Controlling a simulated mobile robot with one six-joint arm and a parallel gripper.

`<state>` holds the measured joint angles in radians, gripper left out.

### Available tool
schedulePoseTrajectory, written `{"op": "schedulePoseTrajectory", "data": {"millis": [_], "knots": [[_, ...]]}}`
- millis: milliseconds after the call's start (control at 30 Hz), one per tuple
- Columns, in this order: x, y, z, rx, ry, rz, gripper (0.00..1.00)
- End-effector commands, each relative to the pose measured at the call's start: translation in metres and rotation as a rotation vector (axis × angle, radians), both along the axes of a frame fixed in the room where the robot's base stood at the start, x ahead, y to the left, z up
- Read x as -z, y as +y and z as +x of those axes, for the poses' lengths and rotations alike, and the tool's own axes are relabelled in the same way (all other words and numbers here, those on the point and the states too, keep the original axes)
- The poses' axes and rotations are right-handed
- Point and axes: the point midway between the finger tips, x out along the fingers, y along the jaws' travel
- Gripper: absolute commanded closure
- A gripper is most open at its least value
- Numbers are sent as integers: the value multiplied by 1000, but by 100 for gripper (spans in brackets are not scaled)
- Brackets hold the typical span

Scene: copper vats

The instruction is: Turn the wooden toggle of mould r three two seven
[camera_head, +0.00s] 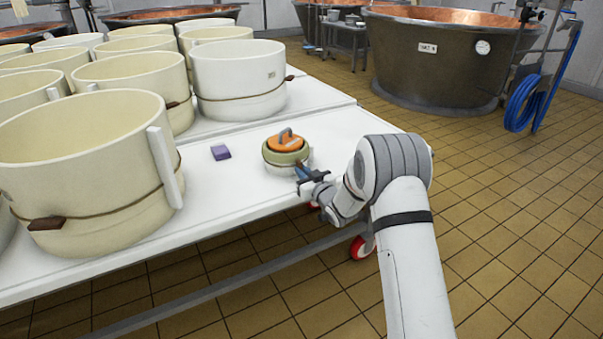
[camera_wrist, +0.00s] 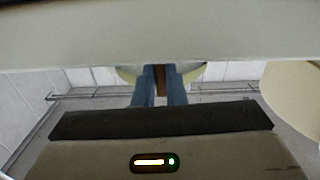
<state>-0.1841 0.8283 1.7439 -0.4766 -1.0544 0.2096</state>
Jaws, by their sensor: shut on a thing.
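A small pale mould (camera_head: 270,159) with an orange handled piece (camera_head: 287,143) on top stands near the right edge of the white table. My gripper (camera_head: 301,171) is at its near right side. In the wrist view, the blue fingers (camera_wrist: 159,86) are shut on a narrow brown wooden toggle (camera_wrist: 160,76). Yellow-green edges of the mould (camera_wrist: 193,73) show on both sides behind them. I can read no number on this mould. Large cream moulds with cords and wooden toggles stand farther left, such as the front one (camera_head: 80,170) with its toggle (camera_head: 47,223).
A purple block (camera_head: 220,153) lies on the white table (camera_head: 225,195) left of the small mould. A white mould (camera_head: 237,75) stands behind. A copper-lined vat (camera_head: 435,70) and a blue hose (camera_head: 525,105) are farther back. The tiled floor at right is clear.

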Motion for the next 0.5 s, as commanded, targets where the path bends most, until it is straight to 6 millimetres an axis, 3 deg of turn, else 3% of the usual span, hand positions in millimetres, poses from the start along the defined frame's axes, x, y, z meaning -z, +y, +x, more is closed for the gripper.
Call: {"op": "schedulePoseTrajectory", "data": {"millis": [500], "knots": [[3,1,-1,-3,38,45,100]]}}
